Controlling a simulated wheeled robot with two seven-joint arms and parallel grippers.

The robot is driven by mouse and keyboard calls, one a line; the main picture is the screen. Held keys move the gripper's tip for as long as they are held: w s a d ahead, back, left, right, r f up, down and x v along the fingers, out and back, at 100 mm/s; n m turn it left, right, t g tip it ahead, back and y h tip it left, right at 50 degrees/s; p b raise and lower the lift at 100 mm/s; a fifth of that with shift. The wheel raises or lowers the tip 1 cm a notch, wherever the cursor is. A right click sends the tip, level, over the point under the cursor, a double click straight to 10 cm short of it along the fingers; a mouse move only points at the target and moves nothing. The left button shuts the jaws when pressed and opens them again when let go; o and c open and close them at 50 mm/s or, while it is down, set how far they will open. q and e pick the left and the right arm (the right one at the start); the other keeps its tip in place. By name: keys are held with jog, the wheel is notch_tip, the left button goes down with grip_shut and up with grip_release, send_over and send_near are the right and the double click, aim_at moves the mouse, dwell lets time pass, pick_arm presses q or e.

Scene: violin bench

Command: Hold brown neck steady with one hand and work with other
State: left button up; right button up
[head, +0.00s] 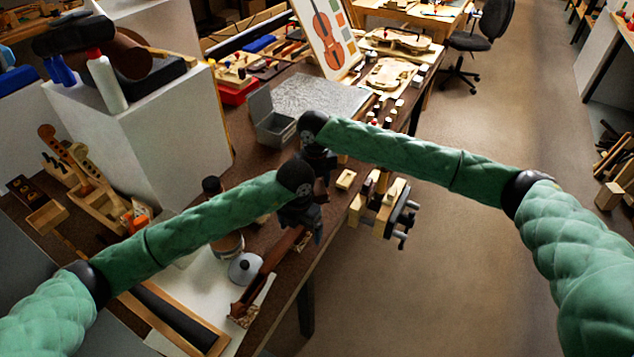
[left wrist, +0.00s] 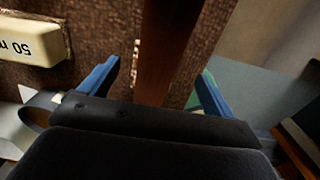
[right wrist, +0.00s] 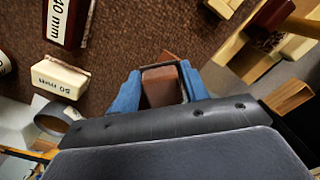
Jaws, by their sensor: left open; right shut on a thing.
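The brown neck (head: 262,282) lies slanting along the bench's front edge in the head view, its lower end nearest me. In the left wrist view the neck (left wrist: 168,50) runs between the spread blue fingers of my left gripper (left wrist: 155,88). My left gripper (head: 305,228) is open around it, with gaps beside the neck. My right gripper (head: 318,172) is just beyond, at the neck's far part. In the right wrist view my right gripper (right wrist: 160,90) is shut on a brown wooden piece, which appears to be the neck's end (right wrist: 162,84). The grippers hide much of the neck's upper part.
A vise with wooden jaws (head: 385,208) juts from the bench edge at the right. A pale block marked 50 mm (right wrist: 60,80) lies near the right gripper. A grey open box (head: 272,120) lies behind.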

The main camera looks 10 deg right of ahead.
jog(key=shift+w+d+r, duration=0.15)
jog(key=shift+w+d, duration=0.2)
jog(key=shift+w, duration=0.45)
notch_tip(320, 180, up, 6)
dwell(0.8)
jog(key=shift+w+r, duration=0.1)
jog(key=shift+r, duration=0.1)
notch_tip(320, 180, up, 3)
jog(key=shift+f, duration=0.1)
dwell(0.4)
jog(key=shift+f, duration=0.15)
dwell(0.6)
jog(key=shift+d+f, duration=0.15)
jog(key=shift+f, duration=1.85)
jog(key=shift+d+f, duration=0.1)
jog(key=shift+f, duration=1.9)
jog(key=shift+f, duration=1.1)
